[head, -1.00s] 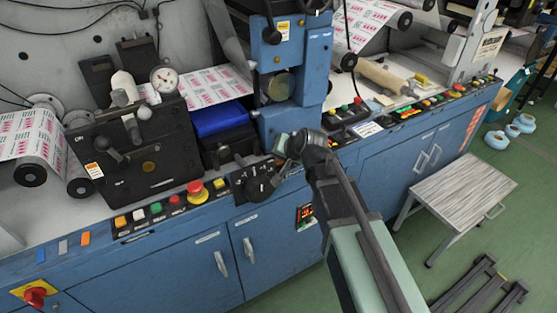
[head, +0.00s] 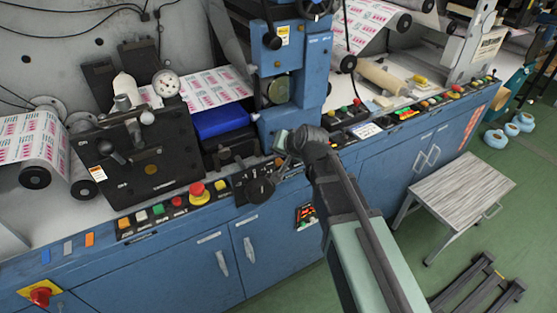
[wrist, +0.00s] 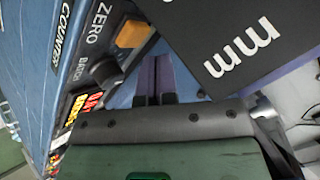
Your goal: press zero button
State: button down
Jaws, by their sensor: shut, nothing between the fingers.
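In the head view my arm reaches the machine's front ledge near the dark dial (head: 258,188), above the lit counter display (head: 305,214). The fingertips and orange button are hard to make out there.
A black knob (wrist: 106,70) marked BATCH is close to the fingers. A dark plate lettered "mm" (wrist: 238,52) lies on their other side. A red mushroom button (head: 197,190) stands left of the dial. A small table (head: 463,190) is at the right.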

aim_at(280, 160)
notch_tip(280, 160, up, 5)
jog(key=p, duration=0.4)
jog(key=shift+p, duration=0.4)
jog(key=shift+f, duration=0.1)
jog(key=s+f+g, duration=0.1)
jog(key=s+d+f+n+g+h, duration=0.1)
jog(key=s, duration=0.1)
jog(key=shift+s+d, duration=0.1)
jog(key=shift+s, duration=0.2)
jog(key=s+d+f+g+h+p, duration=0.1)
jog(key=s+d+g+h, duration=0.3)
jog(key=s+d, duration=1.1)
jog(key=shift+d+n+g+h+p, duration=0.3)
jog(key=shift+d+g+p, duration=0.15)
jog(key=shift+d+g, duration=0.4)
